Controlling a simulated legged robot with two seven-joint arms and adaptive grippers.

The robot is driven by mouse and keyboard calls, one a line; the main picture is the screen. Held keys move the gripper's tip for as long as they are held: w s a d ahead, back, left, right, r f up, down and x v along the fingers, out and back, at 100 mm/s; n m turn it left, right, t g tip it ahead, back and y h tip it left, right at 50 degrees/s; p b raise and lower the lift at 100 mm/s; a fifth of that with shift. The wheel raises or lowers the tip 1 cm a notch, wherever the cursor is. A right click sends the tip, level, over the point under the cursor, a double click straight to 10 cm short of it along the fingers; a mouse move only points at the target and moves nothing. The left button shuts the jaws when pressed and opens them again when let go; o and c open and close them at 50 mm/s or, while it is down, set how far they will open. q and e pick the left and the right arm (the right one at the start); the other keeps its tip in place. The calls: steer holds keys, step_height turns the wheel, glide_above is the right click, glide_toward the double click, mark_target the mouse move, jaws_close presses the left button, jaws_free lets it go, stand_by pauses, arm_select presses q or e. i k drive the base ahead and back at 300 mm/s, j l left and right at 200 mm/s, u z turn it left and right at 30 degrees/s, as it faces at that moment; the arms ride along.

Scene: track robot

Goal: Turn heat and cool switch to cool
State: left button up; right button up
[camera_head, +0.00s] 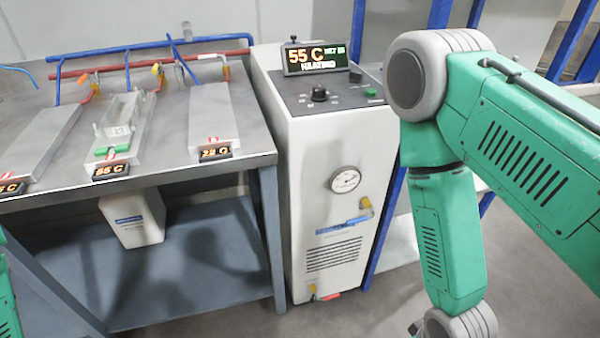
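A tall white heating and cooling unit (310,180) stands in the middle. Its display (316,58) reads 55 C and HEATING. On the dark top panel are a large black knob (319,94), a smaller dark knob (355,75) and a green button (370,92). I cannot read the labels, so I cannot tell which control is the heat and cool switch. My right arm comes in from the right and hangs down beside the unit; its gripper is below the picture. Only a sliver of my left arm shows at the left edge; its gripper is out of view.
A metal table (170,165) to the left carries several grey plates with small temperature displays, and red and blue pipes behind them. A white container (133,218) stands on its lower shelf. The unit's front has a gauge (345,180) and valves. Blue posts stand at the right.

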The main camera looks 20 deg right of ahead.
mark_target(354, 78)
steer(key=l+z, duration=0.1)
steer(key=z, duration=0.25)
steer(key=l+z, duration=0.15)
steer(key=z, duration=0.2)
